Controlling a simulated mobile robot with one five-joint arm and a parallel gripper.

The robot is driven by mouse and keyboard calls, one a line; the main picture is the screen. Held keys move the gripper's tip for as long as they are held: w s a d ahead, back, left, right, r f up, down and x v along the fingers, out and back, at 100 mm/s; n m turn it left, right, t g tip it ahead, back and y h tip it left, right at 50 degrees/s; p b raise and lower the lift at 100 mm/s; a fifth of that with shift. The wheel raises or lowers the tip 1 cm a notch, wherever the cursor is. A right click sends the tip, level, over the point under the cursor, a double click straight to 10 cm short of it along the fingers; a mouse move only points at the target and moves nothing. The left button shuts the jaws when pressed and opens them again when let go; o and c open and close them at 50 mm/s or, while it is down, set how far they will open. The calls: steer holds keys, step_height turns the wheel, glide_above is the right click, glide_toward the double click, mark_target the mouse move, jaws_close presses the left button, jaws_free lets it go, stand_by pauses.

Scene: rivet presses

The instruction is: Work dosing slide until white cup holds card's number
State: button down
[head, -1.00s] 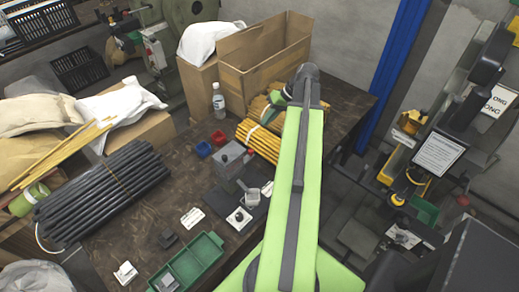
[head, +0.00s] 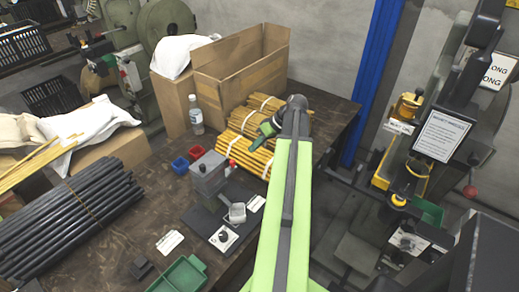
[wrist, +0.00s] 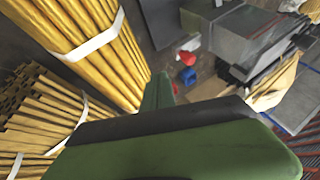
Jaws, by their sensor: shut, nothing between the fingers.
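A grey box-shaped device (head: 208,172) with a red tip on its right side stands on the dark table; it looks like the dosing unit. A small pale cup (head: 237,212) stands in front of it, and I cannot see its contents. A white card (head: 170,242) lies to the left, its marking too small to read. My gripper (head: 262,138) is over the yellow rods, right of the device and apart from it. In the wrist view its green fingers (wrist: 158,92) are together and empty, with a grey block (wrist: 235,38), perhaps the device, beyond.
Bundled yellow rods (head: 243,150) lie beside my gripper, with a cardboard box (head: 240,72) behind. A bottle (head: 196,115), a red bin (head: 196,152) and a blue bin (head: 180,165) stand left of them. A green tray (head: 180,277) is at the front; black rods (head: 70,222) lie left.

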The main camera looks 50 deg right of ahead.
mark_target(229, 168)
steer(key=b+x, duration=0.2)
steer(key=x, duration=0.2)
steer(key=shift+f+b, duration=0.3)
steer(key=shift+f, duration=0.1)
steer(key=shift+w+a+r+p, duration=0.15)
steer(key=shift+a+r+p, duration=0.05)
steer(key=shift+a, duration=0.45)
steer(key=shift+w+a+r+p, duration=0.15)
steer(key=shift+a, duration=0.5)
steer(key=shift+w+a+r+p, duration=0.1)
steer(key=shift+a+r+p, duration=0.1)
steer(key=shift+a, duration=0.45)
